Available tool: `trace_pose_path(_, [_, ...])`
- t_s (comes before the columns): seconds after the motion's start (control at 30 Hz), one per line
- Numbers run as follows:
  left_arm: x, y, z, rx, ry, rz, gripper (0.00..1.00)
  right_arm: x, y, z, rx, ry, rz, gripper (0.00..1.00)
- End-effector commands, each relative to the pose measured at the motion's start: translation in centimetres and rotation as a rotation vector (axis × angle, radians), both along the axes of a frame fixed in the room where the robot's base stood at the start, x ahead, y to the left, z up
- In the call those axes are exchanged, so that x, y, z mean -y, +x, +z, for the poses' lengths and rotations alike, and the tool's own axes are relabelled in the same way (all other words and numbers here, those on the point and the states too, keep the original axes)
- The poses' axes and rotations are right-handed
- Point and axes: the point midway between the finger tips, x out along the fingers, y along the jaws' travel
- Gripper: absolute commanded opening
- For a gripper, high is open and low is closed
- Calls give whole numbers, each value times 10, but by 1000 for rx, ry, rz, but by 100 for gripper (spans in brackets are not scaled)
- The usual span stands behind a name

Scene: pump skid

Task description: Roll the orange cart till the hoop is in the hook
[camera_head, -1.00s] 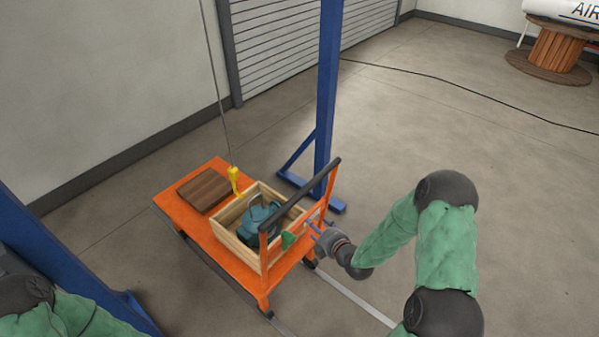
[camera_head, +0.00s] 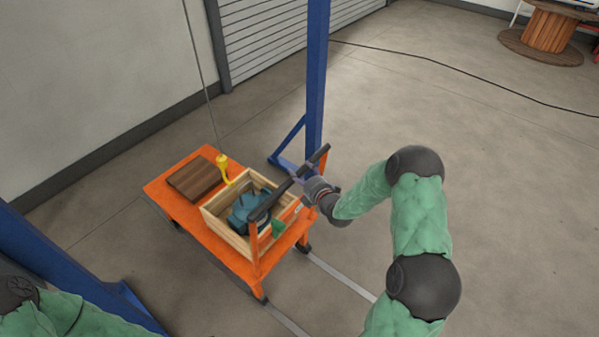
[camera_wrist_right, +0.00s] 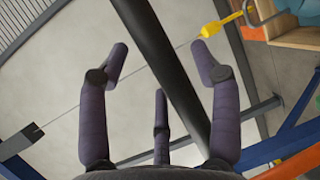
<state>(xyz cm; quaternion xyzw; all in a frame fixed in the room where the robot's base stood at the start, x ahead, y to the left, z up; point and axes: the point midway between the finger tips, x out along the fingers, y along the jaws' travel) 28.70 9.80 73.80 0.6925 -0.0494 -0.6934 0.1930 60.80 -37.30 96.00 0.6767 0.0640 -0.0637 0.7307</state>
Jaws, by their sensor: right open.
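The orange cart (camera_head: 210,244) stands on floor rails, with a black push bar (camera_head: 288,186) at its right end. An open wooden crate (camera_head: 226,232) on it holds a teal pump (camera_head: 250,208). My right gripper (camera_head: 312,190) is at the push bar. In the wrist view its spread fingers (camera_wrist_right: 162,58) are open, with the bar (camera_wrist_right: 165,62) passing between them. My left gripper is out of view.
A brown wooden block (camera_head: 195,178) lies on the cart's far end. A blue post (camera_head: 316,90) with a braced foot stands behind the cart, and a blue beam (camera_head: 60,260) is at left. Open floor lies to the right, with a black cable (camera_head: 440,74) and wooden spool (camera_head: 549,35).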

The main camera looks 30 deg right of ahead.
Motion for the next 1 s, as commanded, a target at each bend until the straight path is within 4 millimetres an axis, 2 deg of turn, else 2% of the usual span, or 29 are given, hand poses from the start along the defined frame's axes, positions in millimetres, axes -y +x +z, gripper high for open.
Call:
trace_pose_path(0.2, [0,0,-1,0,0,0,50,0,15,-3,-1,1,-1,64])
trace_pose_path(0.5, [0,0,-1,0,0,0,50,0,17,-3,-1,2,-1,64])
trace_pose_path(0.73, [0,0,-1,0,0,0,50,0,17,-3,-1,2,-1,0])
trace_pose_path(0.9, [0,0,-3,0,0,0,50,-1,18,-4,-1,2,0,0])
trace_pose_path(1.0, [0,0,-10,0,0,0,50,-5,27,-6,1,-1,2,0])
